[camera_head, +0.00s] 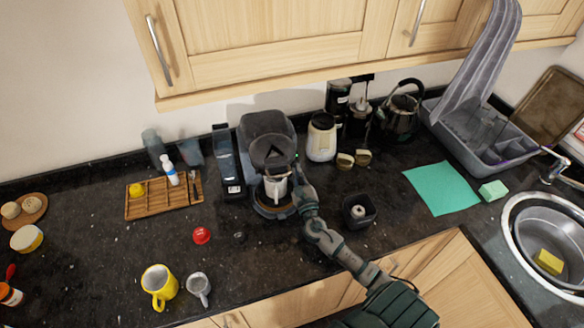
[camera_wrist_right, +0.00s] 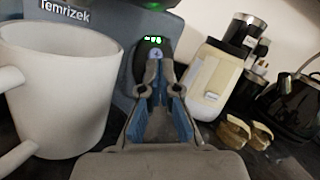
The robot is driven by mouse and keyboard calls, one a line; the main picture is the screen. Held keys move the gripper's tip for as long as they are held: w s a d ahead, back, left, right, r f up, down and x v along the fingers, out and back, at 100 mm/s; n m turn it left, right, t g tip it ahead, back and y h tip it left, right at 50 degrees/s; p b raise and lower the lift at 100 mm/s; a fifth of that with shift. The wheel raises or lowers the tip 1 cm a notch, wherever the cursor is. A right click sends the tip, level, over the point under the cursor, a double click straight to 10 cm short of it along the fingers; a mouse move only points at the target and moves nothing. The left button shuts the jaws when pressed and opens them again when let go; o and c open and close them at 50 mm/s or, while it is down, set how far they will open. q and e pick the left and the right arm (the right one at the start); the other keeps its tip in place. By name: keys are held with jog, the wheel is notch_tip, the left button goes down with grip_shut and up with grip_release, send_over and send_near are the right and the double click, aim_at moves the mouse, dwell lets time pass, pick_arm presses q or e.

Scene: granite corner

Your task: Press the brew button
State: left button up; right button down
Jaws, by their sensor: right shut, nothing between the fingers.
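The dark coffee machine (camera_head: 266,130) stands against the back wall, with a white mug (camera_head: 276,190) under its spout. The mug also shows large at the left of the right wrist view (camera_wrist_right: 58,90). The brew button (camera_wrist_right: 153,54) is on a small dark panel with green lights, straight ahead of my right gripper in that view. My right gripper (camera_wrist_right: 157,75) is shut and empty, with its fingertips close in front of the button. I cannot tell whether they touch it. In the head view my right gripper (camera_head: 299,188) is beside the mug. My left gripper is not in view.
A square black container (camera_head: 359,210) is near my right arm. A wooden rack (camera_head: 163,198) and yellow mug (camera_head: 159,284) are left.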

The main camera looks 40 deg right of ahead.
jog(key=shift+d+f, duration=0.15)
jog(key=shift+d, duration=0.4)
jog(key=shift+w+d+f, duration=0.1)
jog(key=shift+w+d, duration=0.05)
jog(key=shift+d, duration=0.05)
jog(key=shift+w+a, duration=0.2)
jog(key=shift+a, duration=0.3)
dwell(0.7)
